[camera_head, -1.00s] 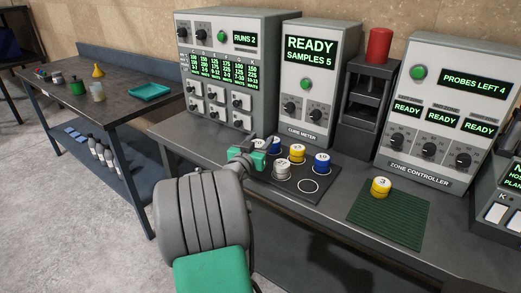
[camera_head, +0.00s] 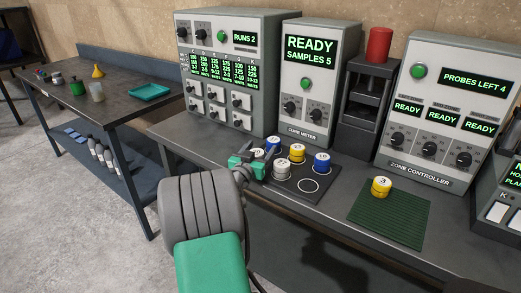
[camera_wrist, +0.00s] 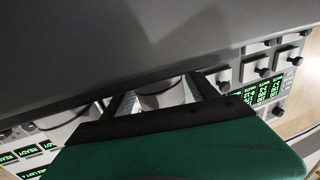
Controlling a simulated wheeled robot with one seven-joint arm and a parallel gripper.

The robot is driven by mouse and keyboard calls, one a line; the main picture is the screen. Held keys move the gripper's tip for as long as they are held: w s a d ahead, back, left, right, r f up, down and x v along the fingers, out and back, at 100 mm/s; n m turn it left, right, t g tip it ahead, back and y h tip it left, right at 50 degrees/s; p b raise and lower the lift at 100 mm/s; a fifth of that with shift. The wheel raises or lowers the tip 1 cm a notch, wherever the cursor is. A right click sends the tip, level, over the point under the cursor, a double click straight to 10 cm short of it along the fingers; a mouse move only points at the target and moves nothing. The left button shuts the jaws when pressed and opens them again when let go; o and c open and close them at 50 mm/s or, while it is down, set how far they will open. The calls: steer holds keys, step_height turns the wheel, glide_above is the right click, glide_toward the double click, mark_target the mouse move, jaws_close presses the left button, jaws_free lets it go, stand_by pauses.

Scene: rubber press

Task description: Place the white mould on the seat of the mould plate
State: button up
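The dark mould plate (camera_head: 325,178) lies on the bench in the head view with several round moulds on it. One white mould (camera_head: 282,169) stands near its front, left of an empty ringed seat (camera_head: 308,185). Another white-topped mould (camera_head: 257,154) shows at the plate's left edge, partly hidden by my gripper (camera_head: 258,163); whether it sits squarely on a seat I cannot tell. My gripper is low beside it. In the wrist view, its two dark fingers (camera_wrist: 162,98) stand apart, with a pale round body (camera_wrist: 160,92) beyond and between them, gaps showing at its sides.
Another yellow mould (camera_head: 381,187) stands on a green mat (camera_head: 390,222) to the right. The cube meter (camera_head: 308,80), a press with a red top (camera_head: 379,45) and control boxes line the back.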

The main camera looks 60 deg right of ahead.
steer(key=shift+r+p, duration=0.25)
steer(key=shift+p, duration=0.1)
steer(key=a+b, duration=0.2)
steer(key=a, duration=1)
steer(key=w+a+f+n+t+y, duration=0.1)
steer(key=w+a+f+n+y, duration=0.25)
steer(key=a, duration=0.45)
steer(key=w+a+f+n+t+y, duration=0.1)
steer(key=w+a+f+n+y, duration=0.25)
steer(key=a, duration=0.55)
steer(key=w+a+f+n+t+y, duration=0.1)
steer(key=w+a+f+y, duration=0.3)
steer(key=a, duration=0.4)
steer(key=s+a+n+g+y, duration=0.1)
steer(key=s+a+n+y, duration=0.2)
steer(key=a, duration=0.7)
steer(key=s+a+n+g+y, duration=0.1)
steer(key=s+a+n+y, duration=0.3)
steer(key=a, duration=0.6)
steer(key=shift+s+n, duration=0.5)
steer(key=shift+n, duration=0.6)
